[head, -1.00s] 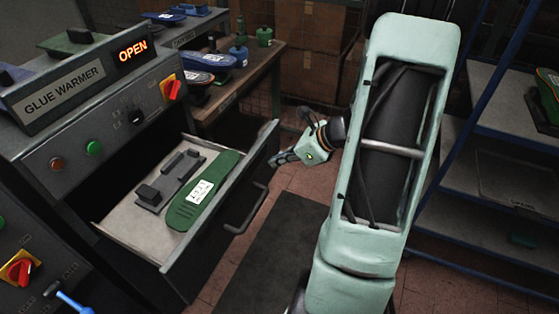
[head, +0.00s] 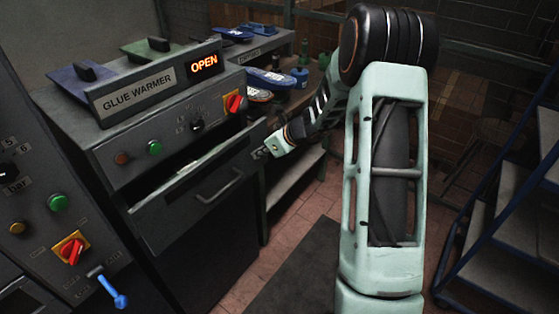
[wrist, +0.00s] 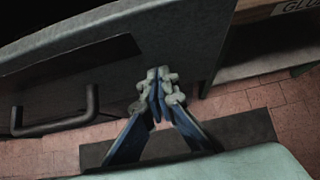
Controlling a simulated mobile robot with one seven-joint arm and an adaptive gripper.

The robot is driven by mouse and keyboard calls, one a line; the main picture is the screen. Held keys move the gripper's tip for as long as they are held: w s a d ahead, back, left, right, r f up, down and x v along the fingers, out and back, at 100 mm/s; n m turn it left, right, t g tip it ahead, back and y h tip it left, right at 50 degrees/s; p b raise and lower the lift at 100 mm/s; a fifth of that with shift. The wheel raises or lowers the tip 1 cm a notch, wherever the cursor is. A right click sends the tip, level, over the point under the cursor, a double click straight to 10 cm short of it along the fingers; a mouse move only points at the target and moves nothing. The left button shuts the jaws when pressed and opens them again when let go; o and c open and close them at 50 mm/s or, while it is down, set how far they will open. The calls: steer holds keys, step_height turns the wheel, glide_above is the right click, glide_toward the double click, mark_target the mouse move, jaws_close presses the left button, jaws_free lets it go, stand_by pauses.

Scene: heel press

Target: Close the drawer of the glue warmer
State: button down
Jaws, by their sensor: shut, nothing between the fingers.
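The glue warmer (head: 140,88) stands at left in the head view, with its name label and a lit sign reading OPEN. Its drawer (head: 170,216) is mostly pushed in, with a narrow gap still showing along the top of its front. A sliver of the pale inside shows through the gap. The drawer handle (head: 222,187) is a dark bar, also at left in the wrist view (wrist: 58,124). My gripper (head: 262,153) is shut and empty at the right end of the drawer front. In the wrist view its fingertips (wrist: 155,82) are close to the front panel; contact is unclear.
A bench with soles (head: 272,80) and bottles lies behind the warmer. Blue-framed shelving (head: 500,220) stands at right. The floor mat (head: 290,275) is clear.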

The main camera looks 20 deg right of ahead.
steer(key=w+a, duration=0.1)
steer(key=w, duration=0.1)
steer(key=w+a+p, duration=0.1)
steer(key=w+a, duration=0.1)
steer(key=w+a+p, duration=0.1)
steer(key=w, duration=0.1)
steer(key=shift+w+a, duration=0.1)
steer(key=shift+a, duration=0.1)
steer(key=shift+w+a+r, duration=0.1)
steer(key=shift+r, duration=0.05)
steer(key=shift+a+r, duration=0.1)
